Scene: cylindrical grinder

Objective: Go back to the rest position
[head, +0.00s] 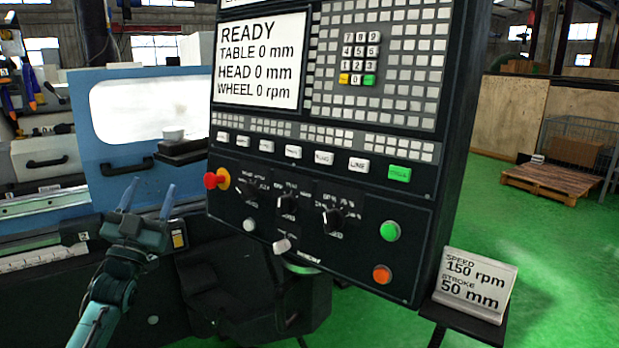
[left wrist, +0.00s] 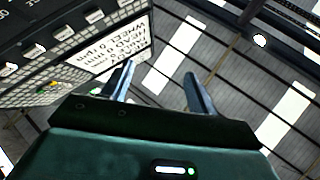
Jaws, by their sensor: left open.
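My left gripper (head: 147,200) is raised in front of the blue machine door, left of the control panel (head: 330,235). Its two fingers point up, stand apart and hold nothing. In the left wrist view the same gripper (left wrist: 158,88) shows its spread fingers against the hall roof, with the panel (left wrist: 75,60) at the upper left. The panel's screen (head: 259,62) reads READY, TABLE 0 mm, HEAD 0 mm, WHEEL 0 rpm. My right gripper is not in view.
A red knob (head: 211,181) sticks out at the panel's left edge. A card (head: 474,284) reading SPEED 150 rpm, STROKE 50 mm stands on a small shelf at the panel's lower right. Green floor (head: 540,240) lies open to the right, with a pallet (head: 553,183) farther back.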

